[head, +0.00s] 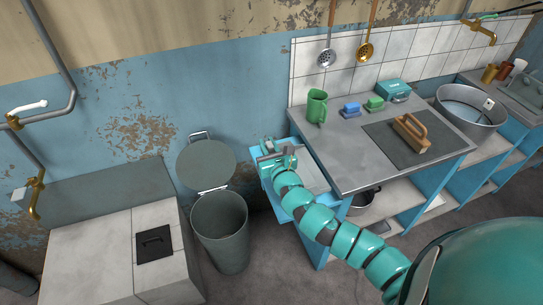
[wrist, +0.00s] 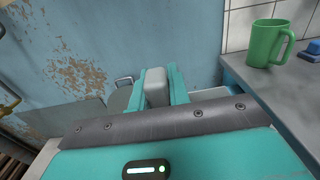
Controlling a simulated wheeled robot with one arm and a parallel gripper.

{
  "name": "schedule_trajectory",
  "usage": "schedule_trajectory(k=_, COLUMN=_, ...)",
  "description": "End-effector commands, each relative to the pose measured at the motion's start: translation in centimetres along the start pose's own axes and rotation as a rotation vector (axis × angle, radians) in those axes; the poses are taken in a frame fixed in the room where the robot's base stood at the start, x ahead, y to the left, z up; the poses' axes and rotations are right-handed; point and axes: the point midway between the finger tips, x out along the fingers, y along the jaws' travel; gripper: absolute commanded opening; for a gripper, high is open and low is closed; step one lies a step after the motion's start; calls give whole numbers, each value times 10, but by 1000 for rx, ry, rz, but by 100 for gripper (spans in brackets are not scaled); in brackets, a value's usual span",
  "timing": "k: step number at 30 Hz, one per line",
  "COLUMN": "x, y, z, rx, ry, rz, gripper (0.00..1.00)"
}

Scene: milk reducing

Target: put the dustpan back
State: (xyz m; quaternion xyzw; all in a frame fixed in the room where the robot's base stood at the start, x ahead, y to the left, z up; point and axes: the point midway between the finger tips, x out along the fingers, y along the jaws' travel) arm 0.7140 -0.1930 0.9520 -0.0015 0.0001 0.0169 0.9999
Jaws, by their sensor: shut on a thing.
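My gripper (head: 275,156) is at the left end of the counter, above a light blue ledge. In the wrist view its two teal fingers (wrist: 157,88) are shut on a pale grey, rounded block (wrist: 155,76). The block could be a handle, but I cannot tell whether it belongs to the dustpan. The rest of the held thing is hidden behind the gripper body. No dustpan shape shows clearly in either view.
A grey bin (head: 220,236) with its round lid (head: 206,165) raised stands left of my gripper.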

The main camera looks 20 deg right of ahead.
Motion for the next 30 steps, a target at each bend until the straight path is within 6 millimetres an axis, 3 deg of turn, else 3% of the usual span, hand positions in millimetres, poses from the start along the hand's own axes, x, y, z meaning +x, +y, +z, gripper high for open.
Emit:
schedule_trajectory(k=1, x=3, y=-4, z=-9, rx=-2, ry=2, rz=0, gripper=0)
schedule_trajectory(k=12, x=12, y=-18, z=-27, rx=3, ry=3, rz=-3, gripper=0)
schedule_trajectory(k=19, x=11, y=-15, z=-49, rx=2, ry=-1, rz=1, gripper=0)
schedule_trajectory(k=30, x=11, y=-15, z=-53, rx=0, ry=-1, rz=2, gripper=0)
